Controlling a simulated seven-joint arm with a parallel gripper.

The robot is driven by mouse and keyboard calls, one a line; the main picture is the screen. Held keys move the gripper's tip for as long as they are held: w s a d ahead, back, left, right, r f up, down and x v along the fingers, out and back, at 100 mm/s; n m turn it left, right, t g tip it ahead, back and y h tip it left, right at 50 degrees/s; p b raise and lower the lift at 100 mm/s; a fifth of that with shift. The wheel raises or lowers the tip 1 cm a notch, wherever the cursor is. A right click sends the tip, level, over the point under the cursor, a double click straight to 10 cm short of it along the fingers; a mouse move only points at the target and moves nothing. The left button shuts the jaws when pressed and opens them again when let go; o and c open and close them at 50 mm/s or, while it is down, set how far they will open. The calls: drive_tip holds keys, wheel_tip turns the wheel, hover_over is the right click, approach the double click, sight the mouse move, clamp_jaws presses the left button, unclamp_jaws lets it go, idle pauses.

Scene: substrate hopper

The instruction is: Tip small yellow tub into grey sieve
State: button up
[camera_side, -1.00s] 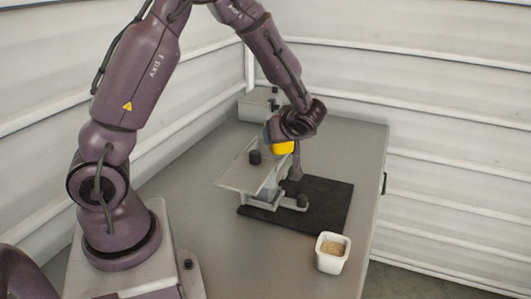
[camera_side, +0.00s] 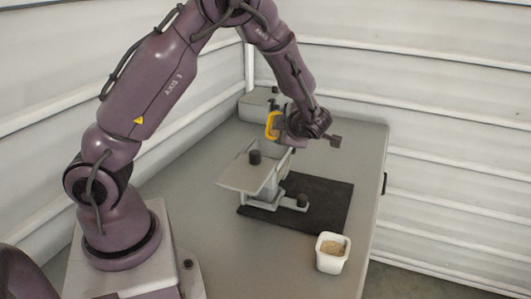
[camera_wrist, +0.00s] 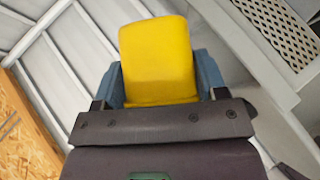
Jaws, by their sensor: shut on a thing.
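The small yellow tub (camera_side: 269,127) is held in the air above the back of the grey apparatus, turned on its side. My gripper (camera_side: 279,127) is shut on it. In the wrist view the tub (camera_wrist: 158,60) sits between the two blue fingers of my gripper (camera_wrist: 160,80), its smooth outside toward the camera. I cannot see whether anything is inside it. A pale perforated mesh, which looks like the grey sieve (camera_wrist: 278,28), shows at the upper right of the wrist view. In the side view I cannot make out the mesh clearly.
The grey apparatus with a sloping plate (camera_side: 243,180) and dark knobs stands on a black mat (camera_side: 325,203). A white tub of grainy material (camera_side: 331,264) stands at the front right. A grey box (camera_side: 258,103) is at the back.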

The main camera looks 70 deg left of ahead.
drive_tip(key=n, duration=0.4)
drive_tip(key=shift+s+a+f+y, duration=0.25)
drive_tip(key=shift+y, duration=0.05)
drive_tip(key=shift+s+a+f+n, duration=0.1)
drive_tip(key=shift+s+f+n, duration=0.05)
drive_tip(key=shift+n, duration=0.4)
drive_tip(key=shift+s+f+n, duration=0.1)
drive_tip(key=shift+n, duration=0.45)
drive_tip(key=n, duration=0.1)
drive_tip(key=s+n, duration=0.1)
drive_tip(key=n, duration=0.1)
drive_tip(key=shift+r+n+y, duration=0.1)
drive_tip(key=shift+n+y, duration=0.2)
drive_tip(key=shift+y, duration=0.1)
drive_tip(key=shift+s+a+r+n, duration=0.1)
drive_tip(key=shift+s+n, duration=0.1)
drive_tip(key=shift+n, duration=0.5)
drive_tip(key=shift+s+n, duration=0.2)
drive_tip(key=shift+n, duration=0.5)
drive_tip(key=shift+w, duration=0.1)
